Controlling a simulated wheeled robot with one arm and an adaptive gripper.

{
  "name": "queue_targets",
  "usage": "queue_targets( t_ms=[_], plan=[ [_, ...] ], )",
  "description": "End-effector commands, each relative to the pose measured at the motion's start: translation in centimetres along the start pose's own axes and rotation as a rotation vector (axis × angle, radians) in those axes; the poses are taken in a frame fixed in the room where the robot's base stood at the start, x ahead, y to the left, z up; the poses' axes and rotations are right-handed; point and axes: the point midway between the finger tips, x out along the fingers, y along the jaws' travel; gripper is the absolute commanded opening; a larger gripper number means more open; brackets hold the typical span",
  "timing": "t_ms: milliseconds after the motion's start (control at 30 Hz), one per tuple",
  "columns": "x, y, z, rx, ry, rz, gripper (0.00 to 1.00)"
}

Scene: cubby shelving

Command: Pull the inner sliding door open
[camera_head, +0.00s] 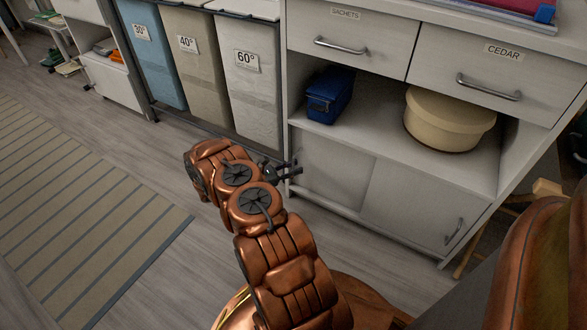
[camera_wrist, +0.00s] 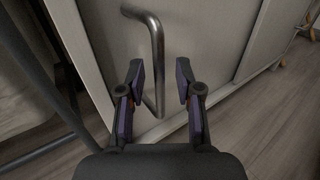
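The low cabinet has two sliding doors under its open shelf. The left door (camera_head: 332,172) looks set behind the right door (camera_head: 415,208), which has a metal handle (camera_head: 454,232) near its right edge. My gripper (camera_head: 292,170) is at the left door's left end. In the wrist view, my gripper (camera_wrist: 160,78) is open, with a bent metal bar handle (camera_wrist: 157,45) running down between its two fingers. Gaps show on both sides of the bar, so the fingers are not closed on it.
Above the doors, a blue box (camera_head: 329,95) and a cream tub (camera_head: 449,119) stand on the shelf, below two drawers with handles. Laundry bins (camera_head: 247,85) stand to the left. A striped rug (camera_head: 75,200) lies on the open floor. A wooden stool leg (camera_head: 470,258) is at right.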

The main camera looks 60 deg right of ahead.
Motion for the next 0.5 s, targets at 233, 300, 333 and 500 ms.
queue_targets(
  t_ms=[233, 300, 333, 500],
  plan=[
    [-0.04, 0.03, 0.01, 0.001, 0.0, 0.0, 0.19],
    [-0.05, 0.03, 0.01, 0.001, 0.0, 0.0, 0.12],
    [-0.05, 0.03, 0.01, 0.001, 0.0, 0.0, 0.09],
    [-0.07, 0.03, 0.01, 0.001, 0.0, 0.001, 0.0]
  ],
)
